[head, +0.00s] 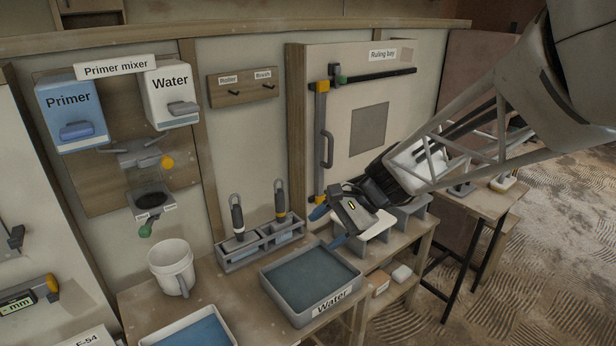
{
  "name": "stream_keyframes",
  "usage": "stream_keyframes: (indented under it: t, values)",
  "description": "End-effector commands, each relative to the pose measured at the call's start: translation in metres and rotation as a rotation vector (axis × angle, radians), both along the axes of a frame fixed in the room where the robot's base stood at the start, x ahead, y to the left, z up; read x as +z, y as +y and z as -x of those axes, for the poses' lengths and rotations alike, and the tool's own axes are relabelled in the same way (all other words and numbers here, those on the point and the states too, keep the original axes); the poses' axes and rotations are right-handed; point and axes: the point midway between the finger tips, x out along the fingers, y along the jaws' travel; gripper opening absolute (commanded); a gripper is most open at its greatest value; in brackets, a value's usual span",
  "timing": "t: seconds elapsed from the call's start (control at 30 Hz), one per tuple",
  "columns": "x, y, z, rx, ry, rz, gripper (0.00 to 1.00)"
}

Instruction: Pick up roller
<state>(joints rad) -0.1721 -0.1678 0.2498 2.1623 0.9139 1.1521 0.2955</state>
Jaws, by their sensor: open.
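My gripper (328,227) is open, its two blue fingertips apart, with nothing seen between them. It hangs over the right part of the bench, right of a grey two-slot rack (240,256). Two upright tools stand in the rack: one with a dark grey handle (237,217) and one with a yellow and dark handle (280,202). Their lower ends are hidden in the rack, so I cannot tell which, if either, is the roller. The wall board (241,88) has pegs labelled Roller and Brush, and both pegs are bare.
A grey tray labelled Water (341,309) sits in front of the rack. A white bucket (172,262) stands left of it, with another tray (198,337) at the front. A ruling bay panel (398,55) rises behind.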

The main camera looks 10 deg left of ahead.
Motion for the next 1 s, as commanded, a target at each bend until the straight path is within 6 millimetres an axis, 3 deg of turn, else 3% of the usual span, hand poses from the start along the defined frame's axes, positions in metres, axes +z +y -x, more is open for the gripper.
stream_keyframes:
  t: [0.57, 1.0]
  values:
    - [-0.045, 0.114, -0.106, -0.216, 0.362, -0.316, 0.65]
    - [-0.103, 0.193, -0.181, -0.381, 0.635, -0.537, 0.65]
